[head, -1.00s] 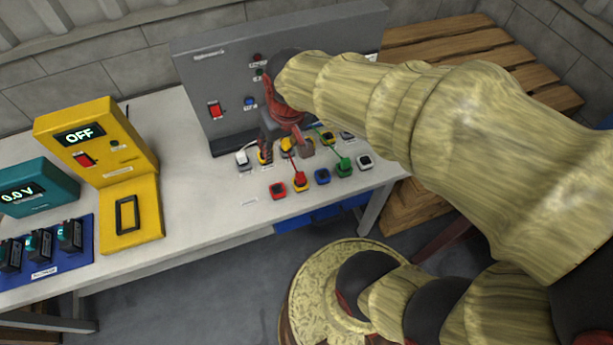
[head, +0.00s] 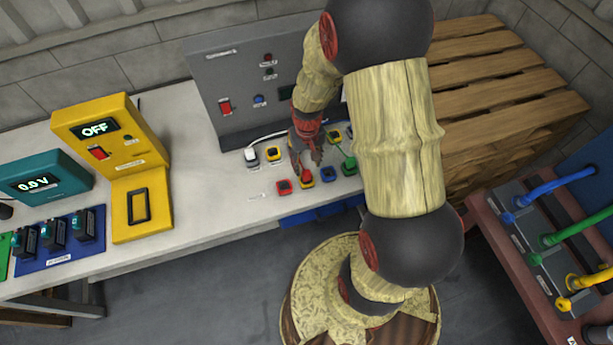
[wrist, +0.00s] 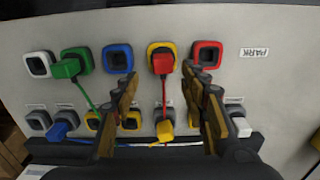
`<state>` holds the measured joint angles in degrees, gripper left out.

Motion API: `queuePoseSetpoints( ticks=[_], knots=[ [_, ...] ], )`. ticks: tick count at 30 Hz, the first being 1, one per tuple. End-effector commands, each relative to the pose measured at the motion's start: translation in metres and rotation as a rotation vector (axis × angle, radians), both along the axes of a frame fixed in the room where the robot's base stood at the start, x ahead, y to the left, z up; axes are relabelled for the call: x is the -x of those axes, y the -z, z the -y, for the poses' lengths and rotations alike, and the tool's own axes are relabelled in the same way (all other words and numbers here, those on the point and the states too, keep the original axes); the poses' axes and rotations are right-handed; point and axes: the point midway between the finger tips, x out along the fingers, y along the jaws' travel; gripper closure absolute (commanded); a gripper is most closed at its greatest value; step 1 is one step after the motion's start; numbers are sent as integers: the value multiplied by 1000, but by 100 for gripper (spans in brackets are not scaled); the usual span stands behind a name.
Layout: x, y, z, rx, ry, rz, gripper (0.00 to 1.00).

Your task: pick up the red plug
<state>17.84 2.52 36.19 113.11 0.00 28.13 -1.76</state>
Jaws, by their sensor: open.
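The red plug (wrist: 160,64) sits in a yellow-framed socket in the upper row in the wrist view, its red cord running down between my fingers. In the head view the red plug (head: 305,173) shows just in front of my fingertips. My gripper (wrist: 159,80) is open and empty, with one finger on each side of the cord; the plug lies just beyond the fingertips, roughly between them. In the head view my gripper (head: 307,158) points down over the socket rows. Whether the fingers touch the plug cannot be told.
An empty red socket (wrist: 206,55) and blue socket (wrist: 118,58) flank the plug. A green plug (wrist: 66,68) with a green cord is further left. A grey upright panel (head: 235,90) stands behind. A yellow OFF unit (head: 105,130) is left on the bench. A cable rack (head: 535,250) is right.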

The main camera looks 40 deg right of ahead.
Motion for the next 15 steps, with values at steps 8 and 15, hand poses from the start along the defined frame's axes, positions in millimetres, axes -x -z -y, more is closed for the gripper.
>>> queuePoseSetpoints(
  ticks=[8,15],
  knots=[
    [7,39,-7,-1,-1,-4,56],
    [6,46,-7,0,0,-1,56]
  ],
)
